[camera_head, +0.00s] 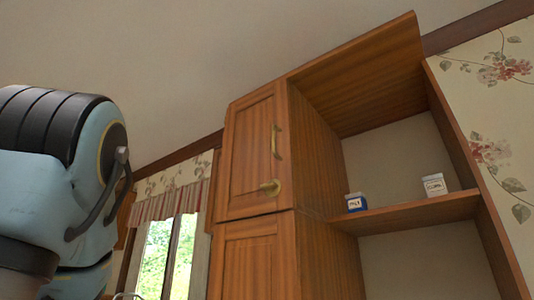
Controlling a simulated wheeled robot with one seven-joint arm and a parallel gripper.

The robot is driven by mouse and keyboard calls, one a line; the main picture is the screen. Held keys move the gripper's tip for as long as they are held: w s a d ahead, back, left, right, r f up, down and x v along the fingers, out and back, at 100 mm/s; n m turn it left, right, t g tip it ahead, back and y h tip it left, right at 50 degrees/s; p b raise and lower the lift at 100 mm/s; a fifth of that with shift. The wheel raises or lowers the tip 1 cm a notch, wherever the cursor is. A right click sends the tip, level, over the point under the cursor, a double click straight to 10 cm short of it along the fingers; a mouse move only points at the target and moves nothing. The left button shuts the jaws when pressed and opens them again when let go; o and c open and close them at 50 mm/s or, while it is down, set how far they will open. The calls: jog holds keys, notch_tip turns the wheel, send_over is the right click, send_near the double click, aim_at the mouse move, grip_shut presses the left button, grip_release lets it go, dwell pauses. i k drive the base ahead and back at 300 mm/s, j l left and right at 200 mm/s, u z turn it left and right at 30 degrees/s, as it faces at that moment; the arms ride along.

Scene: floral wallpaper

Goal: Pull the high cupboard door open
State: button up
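The high cupboard door (250,165) is a brown wooden panel door in the middle of the head view. It looks flush with its frame, so it appears closed. A vertical brass handle (276,141) is on its right side. One of my arm links, pale blue with black bands and a dark curved bar, fills the left edge. It is apart from the door in the picture. My gripper is not in view, and nothing is seen touching the handle.
A second wooden door (250,262) is below. A curtained window (165,250) is to the left. The view in front of the door is clear.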

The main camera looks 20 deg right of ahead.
aim_at(258, 149)
jog(key=j+z, duration=0.25)
jog(key=z, duration=0.2)
jog(key=k+j+z, duration=0.1)
jog(key=j+z, duration=0.15)
jog(key=z, duration=0.2)
jog(key=k+j+z, duration=0.1)
jog(key=j+z, duration=0.15)
jog(key=z, duration=0.2)
jog(key=k+j+z, duration=0.25)
jog(key=k+j, duration=0.25)
jog(key=j, duration=0.2)
jog(key=k+j+z, duration=0.25)
jog(key=k+j, duration=0.3)
jog(key=i+j+z, duration=0.15)
jog(key=i+j, duration=0.25)
jog(key=i, duration=0.2)
jog(key=i+j+z, duration=0.15)
jog(key=i+j, duration=0.3)
jog(key=i, duration=0.1)
